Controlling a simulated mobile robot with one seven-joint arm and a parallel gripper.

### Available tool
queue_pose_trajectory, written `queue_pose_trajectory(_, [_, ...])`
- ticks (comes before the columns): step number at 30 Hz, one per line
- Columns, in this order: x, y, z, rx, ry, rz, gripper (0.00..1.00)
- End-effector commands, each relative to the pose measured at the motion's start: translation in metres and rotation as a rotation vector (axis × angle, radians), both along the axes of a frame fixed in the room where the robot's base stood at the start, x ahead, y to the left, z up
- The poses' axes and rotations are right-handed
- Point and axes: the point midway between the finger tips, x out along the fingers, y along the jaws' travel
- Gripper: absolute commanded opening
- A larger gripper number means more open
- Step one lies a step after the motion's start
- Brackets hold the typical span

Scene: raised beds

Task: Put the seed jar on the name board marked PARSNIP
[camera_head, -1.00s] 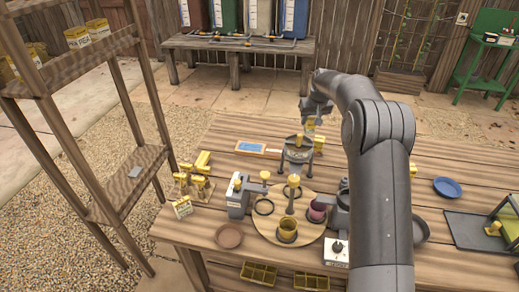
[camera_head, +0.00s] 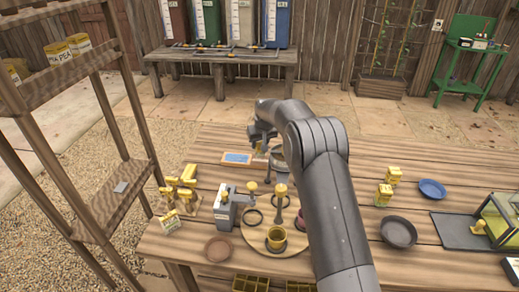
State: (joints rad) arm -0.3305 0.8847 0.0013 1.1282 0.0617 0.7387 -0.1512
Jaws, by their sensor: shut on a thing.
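My gripper (camera_head: 262,146) is over the back of the wooden table, just right of a small framed blue panel. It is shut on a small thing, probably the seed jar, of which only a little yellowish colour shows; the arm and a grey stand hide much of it. I cannot read PARSNIP on anything in view. Small yellow labelled pieces stand at the left of the table (camera_head: 188,182) and at the right (camera_head: 383,194), their lettering too small to read.
A dark bowl (camera_head: 398,232), a blue dish (camera_head: 432,189) and a glass-sided box (camera_head: 500,220) are at right. A shelf (camera_head: 100,208) stands left.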

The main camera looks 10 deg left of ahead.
Motion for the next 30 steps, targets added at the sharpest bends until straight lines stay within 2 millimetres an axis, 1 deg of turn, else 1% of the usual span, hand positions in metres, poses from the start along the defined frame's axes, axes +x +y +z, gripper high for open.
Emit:
queue_pose_trajectory(1, [0.0, 0.0, -0.01, -0.001, 0.003, 0.0, 0.12])
queue_pose_trajectory(3, [0.0, 0.0, -0.021, -0.001, 0.002, 0.0, 0.12])
queue_pose_trajectory(5, [0.0, 0.0, -0.026, 0.0, 0.001, 0.0, 0.12])
queue_pose_trajectory(16, [0.0, 0.0, -0.03, 0.0, 0.0, 0.0, 0.12])
queue_pose_trajectory(17, [0.0, 0.0, -0.03, 0.0, 0.0, 0.0, 0.39])
queue_pose_trajectory(24, [0.0, 0.0, -0.029, 0.0, 0.0, 0.0, 0.59])
queue_pose_trajectory(30, [0.0, 0.0, -0.029, 0.0, 0.0, 0.0, 0.59])
